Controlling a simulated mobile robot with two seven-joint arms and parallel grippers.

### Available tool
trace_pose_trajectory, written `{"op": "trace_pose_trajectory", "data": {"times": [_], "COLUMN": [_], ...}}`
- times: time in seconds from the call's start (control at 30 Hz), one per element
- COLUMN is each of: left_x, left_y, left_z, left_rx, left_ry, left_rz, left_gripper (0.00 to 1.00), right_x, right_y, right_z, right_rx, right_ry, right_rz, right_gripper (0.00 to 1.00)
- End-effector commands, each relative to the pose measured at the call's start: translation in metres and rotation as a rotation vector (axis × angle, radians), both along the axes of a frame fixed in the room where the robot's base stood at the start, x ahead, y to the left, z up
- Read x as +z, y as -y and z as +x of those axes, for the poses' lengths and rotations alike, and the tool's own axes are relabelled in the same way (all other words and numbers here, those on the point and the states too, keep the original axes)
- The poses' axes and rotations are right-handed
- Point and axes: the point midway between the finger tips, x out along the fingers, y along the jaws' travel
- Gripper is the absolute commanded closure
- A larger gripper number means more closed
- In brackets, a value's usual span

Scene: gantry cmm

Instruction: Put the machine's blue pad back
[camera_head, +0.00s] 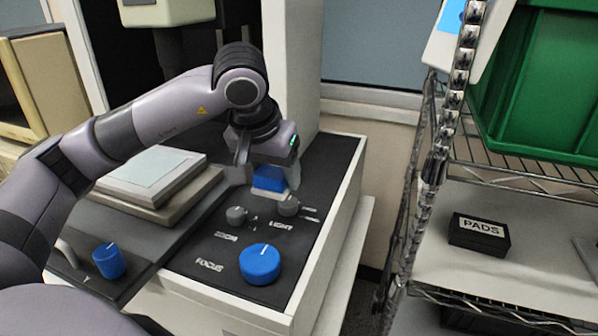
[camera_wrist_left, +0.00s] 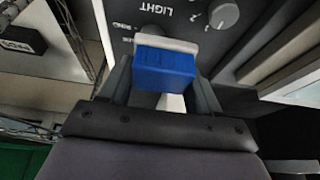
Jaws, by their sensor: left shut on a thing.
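The blue pad (camera_head: 268,179) has a pale layer along one side and is held between the fingers of my left gripper (camera_head: 267,178). It also shows in the left wrist view (camera_wrist_left: 165,68), with a finger on each side. My left gripper is shut on it, over the far part of the machine's black control panel (camera_head: 205,262), beyond the small grey knobs. I cannot tell whether the pad touches the panel. My right gripper is not in view.
A large blue FOCUS knob (camera_head: 260,264) and a grey LIGHT knob (camera_head: 289,206) stand on the panel. A black PADS box (camera_head: 479,235) sits on the wire rack's shelf at right, below a green bin (camera_head: 540,85). The stage plate (camera_head: 152,172) is left of the gripper.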

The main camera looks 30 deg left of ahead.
Motion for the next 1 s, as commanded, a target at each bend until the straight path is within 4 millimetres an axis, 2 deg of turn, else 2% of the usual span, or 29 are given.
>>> {"op": "trace_pose_trajectory", "data": {"times": [0.3,0.7,0.8,1.0], "left_x": [0.002,0.001,-0.022,-0.037], "left_y": [-0.013,-0.028,-0.028,-0.028], "left_z": [0.059,0.12,0.117,0.118], "left_rx": [0.001,0.0,-0.002,-0.001], "left_ry": [0.0,0.001,-0.004,0.001], "left_rz": [-0.002,-0.001,0.001,0.002], "left_gripper": [0.66,0.66,0.66,0.66], "right_x": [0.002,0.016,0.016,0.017], "right_y": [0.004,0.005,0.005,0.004], "right_z": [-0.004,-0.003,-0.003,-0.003], "right_rx": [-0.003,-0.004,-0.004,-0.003], "right_ry": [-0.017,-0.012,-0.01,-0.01], "right_rz": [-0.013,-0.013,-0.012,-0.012], "right_gripper": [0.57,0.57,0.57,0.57]}}
